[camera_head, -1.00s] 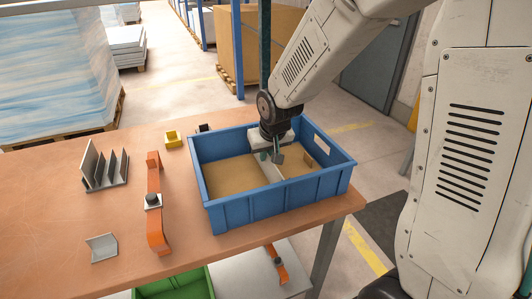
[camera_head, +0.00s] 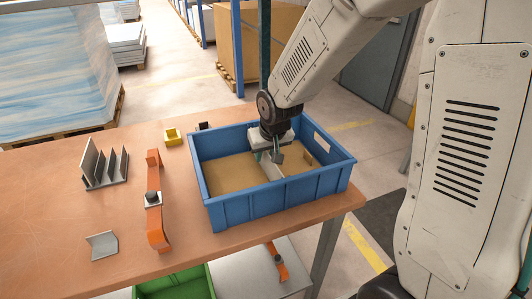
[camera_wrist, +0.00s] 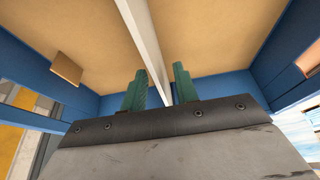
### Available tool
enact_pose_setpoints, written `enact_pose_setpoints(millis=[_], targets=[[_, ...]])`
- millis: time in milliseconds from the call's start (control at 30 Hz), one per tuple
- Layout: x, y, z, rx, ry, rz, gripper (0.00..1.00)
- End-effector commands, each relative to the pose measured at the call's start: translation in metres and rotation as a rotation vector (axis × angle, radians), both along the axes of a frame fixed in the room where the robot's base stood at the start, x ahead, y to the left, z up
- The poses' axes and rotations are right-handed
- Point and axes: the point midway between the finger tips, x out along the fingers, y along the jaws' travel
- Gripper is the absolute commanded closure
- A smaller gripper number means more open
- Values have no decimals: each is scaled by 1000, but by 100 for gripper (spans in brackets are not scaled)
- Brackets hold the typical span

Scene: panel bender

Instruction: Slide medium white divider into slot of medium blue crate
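The medium blue crate (camera_head: 252,207) stands near the table's right end. The white divider (camera_wrist: 148,38) runs across the inside of the crate and splits its tan floor in two. It also shows in the head view (camera_head: 298,176), partly hidden by my gripper. My gripper (camera_wrist: 158,88) is inside the crate, above the floor. Its two green fingers stand on either side of the divider, with small gaps visible to it, so it looks open. Whether the divider's ends are seated in slots cannot be told. A small tan tab (camera_wrist: 66,68) sits on the crate wall.
On the table (camera_head: 75,215) are a grey rack of plates (camera_head: 105,170), an orange strap-like part (camera_head: 154,205), a small yellow bin (camera_head: 172,137) and a grey angled piece (camera_head: 102,245). A green crate (camera_head: 180,284) is below the front edge. The table's left part is clear.

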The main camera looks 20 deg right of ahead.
Motion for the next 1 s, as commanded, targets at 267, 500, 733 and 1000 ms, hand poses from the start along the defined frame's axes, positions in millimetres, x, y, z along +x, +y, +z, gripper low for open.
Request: enact_pose_setpoints(millis=[267, 500, 733, 1000], targets=[[-9, 0, 26, 1, -5, 0, 70], [-24, 0, 60, 0, -3, 0, 70], [-30, 0, 72, 0, 1, 0, 70], [-70, -4, 60, -22, 160, 20, 70]])
